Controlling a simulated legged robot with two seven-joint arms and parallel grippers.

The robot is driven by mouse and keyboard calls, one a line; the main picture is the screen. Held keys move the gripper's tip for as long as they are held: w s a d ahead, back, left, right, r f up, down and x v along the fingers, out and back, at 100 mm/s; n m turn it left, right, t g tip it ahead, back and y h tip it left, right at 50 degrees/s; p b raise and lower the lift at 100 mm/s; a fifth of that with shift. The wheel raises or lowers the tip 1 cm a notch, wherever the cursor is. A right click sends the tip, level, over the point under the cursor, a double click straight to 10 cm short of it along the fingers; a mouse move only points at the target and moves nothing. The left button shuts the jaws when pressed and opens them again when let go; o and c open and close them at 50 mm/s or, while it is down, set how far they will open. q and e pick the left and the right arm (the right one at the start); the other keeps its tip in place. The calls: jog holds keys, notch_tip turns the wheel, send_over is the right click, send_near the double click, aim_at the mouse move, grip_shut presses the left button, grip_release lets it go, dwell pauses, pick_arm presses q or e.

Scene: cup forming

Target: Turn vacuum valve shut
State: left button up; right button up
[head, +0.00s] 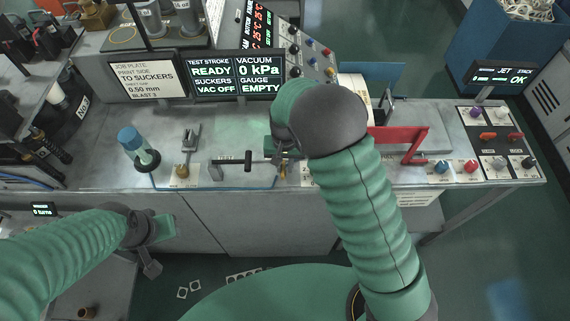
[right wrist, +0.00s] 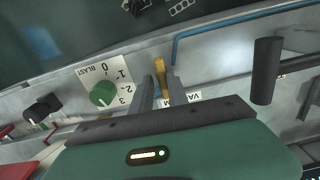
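The vacuum valve's small brass-yellow lever (right wrist: 161,75) points away from my right gripper in the right wrist view, beside a partly hidden label starting "VA". In the head view the lever (head: 283,172) shows just below my right gripper (head: 285,157). The right gripper's two grey fingers (right wrist: 164,90) stand either side of the lever, with a gap showing; I cannot tell whether either touches it. The screen (head: 238,78) reads vacuum 0 kPa, suckers VAC OFF, gauge empty. My left gripper (head: 150,255) hangs in front of the bench at lower left; its opening is unclear.
A black-handled crossbar (head: 248,160) lies just left of the right gripper; its handle (right wrist: 266,70) stands close in the wrist view. A green blast knob (right wrist: 102,94) is on the other side.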

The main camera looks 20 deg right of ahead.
jog(key=shift+d, duration=0.1)
grip_shut()
jog(key=shift+a, duration=0.5)
jog(key=shift+d+n, duration=0.15)
jog(key=shift+n, duration=0.25)
jog(key=shift+d, duration=0.15)
jog(key=shift+o, duration=1.6)
grip_release()
jog(key=shift+o, duration=1.1)
pick_arm(q)
jog(key=shift+w+a+f, duration=0.1)
jog(key=shift+a, duration=0.35)
pick_arm(e)
jog(key=shift+a, duration=0.25)
jog(key=shift+w+r, duration=0.1)
